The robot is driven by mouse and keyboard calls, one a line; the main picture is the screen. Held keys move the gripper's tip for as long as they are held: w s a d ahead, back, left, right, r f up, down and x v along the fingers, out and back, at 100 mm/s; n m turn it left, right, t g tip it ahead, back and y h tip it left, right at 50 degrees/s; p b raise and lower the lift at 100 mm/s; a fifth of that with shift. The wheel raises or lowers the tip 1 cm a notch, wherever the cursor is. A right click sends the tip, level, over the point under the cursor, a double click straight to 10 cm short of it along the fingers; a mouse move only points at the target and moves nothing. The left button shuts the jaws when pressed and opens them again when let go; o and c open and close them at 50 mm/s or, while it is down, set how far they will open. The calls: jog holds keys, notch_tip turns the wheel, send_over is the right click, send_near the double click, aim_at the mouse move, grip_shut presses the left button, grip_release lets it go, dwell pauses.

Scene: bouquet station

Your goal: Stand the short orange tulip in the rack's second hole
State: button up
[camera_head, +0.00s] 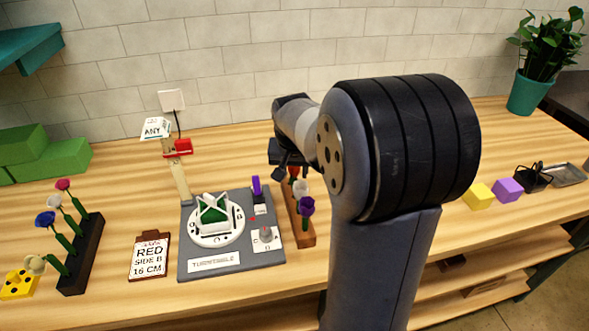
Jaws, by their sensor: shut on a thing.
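My gripper (288,166) is at the far end of my arm, above the back end of the brown rack (304,234). It is shut on what looks like the orange tulip (294,172); only a small orange-red part shows just below the jaws. Its stem and lower end cannot be made out. The brown rack stands right of the turntable board. A white flower (300,189) and a purple flower (307,206) show over it. My arm covers part of the area to its right, and the rack's holes are not clear.
A dark rack (82,255) with several flowers stands at left. The grey turntable board (232,262) lies between the racks, beside a sign (150,257) reading RED SIDE B 16 CM. Yellow (477,196) and purple (508,189) blocks sit at right.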

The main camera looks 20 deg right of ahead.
jog(key=shift+f+b, duration=0.5)
jog(key=shift+f, duration=0.15)
dwell(0.8)
dwell(0.7)
jog(key=o, duration=0.7)
jog(key=shift+r, duration=0.15)
jog(key=shift+p+v, duration=2.2)
jog(key=shift+v, duration=0.95)
jog(key=shift+s, duration=0.1)
jog(key=o, duration=0.6)
